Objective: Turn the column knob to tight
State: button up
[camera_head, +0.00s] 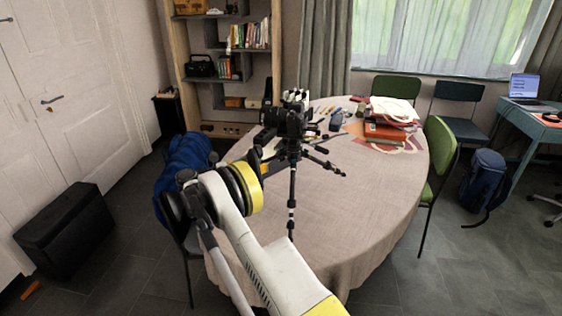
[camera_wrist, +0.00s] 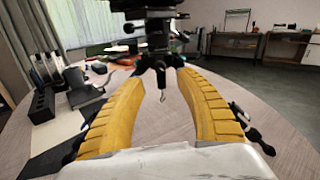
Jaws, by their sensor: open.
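A black tripod (camera_head: 293,170) with a camera (camera_head: 287,122) on top stands on the round table, its legs spread. In the wrist view the dark tripod head and column (camera_wrist: 158,35) rise at the top centre, with a small hook hanging below. A dark knob-like piece (camera_wrist: 131,28) sticks out to the left of the column; I cannot tell whether it is the column knob or how tight it is. My gripper (camera_wrist: 163,84) has its two yellow fingers apart, with nothing held. The fingertips are below the tripod head, around the column's lower end in the picture.
The round table (camera_head: 345,210) has a clear cloth in front and to the right. Tripod legs spread to both sides of my fingers. A black holder (camera_wrist: 42,105) stands at left in the wrist view. Books (camera_head: 385,132) lie at the back right, and a green chair (camera_head: 440,155) stands beside the table.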

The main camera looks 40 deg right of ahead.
aim_at(281, 158)
jog(key=b+x, duration=0.2)
jog(key=x, duration=0.6)
jog(key=shift+s+d+b, duration=0.15)
jog(key=shift+d+b, duration=0.15)
jog(key=shift+c, duration=0.2)
grip_shut()
